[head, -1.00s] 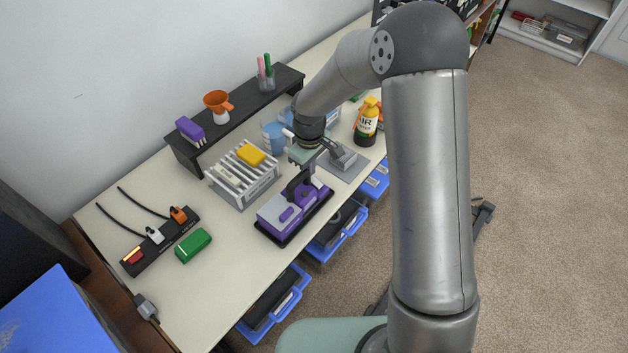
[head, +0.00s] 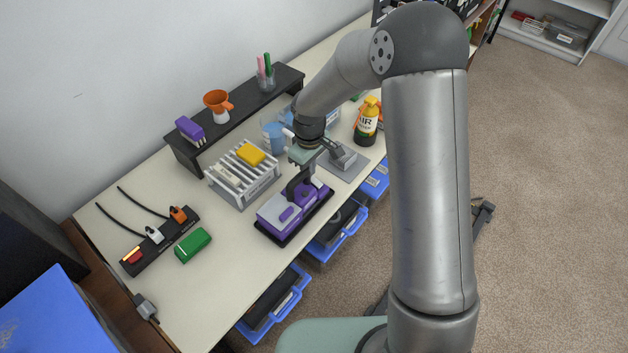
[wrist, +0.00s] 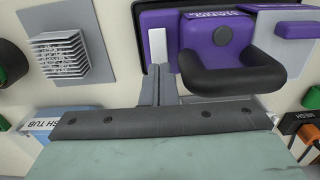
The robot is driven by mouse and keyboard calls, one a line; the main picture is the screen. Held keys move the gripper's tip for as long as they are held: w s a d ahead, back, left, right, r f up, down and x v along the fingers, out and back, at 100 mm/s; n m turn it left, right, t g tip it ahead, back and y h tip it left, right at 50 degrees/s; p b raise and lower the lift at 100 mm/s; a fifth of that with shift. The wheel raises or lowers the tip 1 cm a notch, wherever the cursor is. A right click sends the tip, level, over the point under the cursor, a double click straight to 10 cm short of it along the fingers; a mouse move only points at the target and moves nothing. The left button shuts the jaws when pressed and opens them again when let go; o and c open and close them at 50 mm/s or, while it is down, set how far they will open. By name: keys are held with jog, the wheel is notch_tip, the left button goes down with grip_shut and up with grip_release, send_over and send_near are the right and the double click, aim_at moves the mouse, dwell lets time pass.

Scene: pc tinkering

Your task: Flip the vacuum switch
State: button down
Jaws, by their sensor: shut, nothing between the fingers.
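The purple and grey vacuum (head: 290,213) sits on a dark mat on the bench, with a black handle arching over its far end. In the wrist view, the vacuum's purple body (wrist: 217,32) and black handle (wrist: 235,80) fill the upper right. My gripper (wrist: 158,72) is shut and empty, its fingers pointing at the vacuum's edge just left of the handle. A pale upright strip (wrist: 158,46) shows at the fingertips; I cannot tell whether it is the switch or whether the fingers touch it. In the head view, my wrist hides the fingertips.
A grey rack with a yellow block (head: 251,154) stands left of my gripper. A grey plate with a finned block (head: 345,157) lies close on the right, near a yellow spray bottle (head: 367,122). A green object (head: 193,245) and power strip (head: 160,240) lie at left.

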jog(key=shift+f+b, duration=0.7)
jog(key=shift+f, duration=0.25)
jog(key=shift+r, duration=0.1)
jog(key=shift+r+p, duration=2.25)
jog(key=shift+r, duration=1.3)
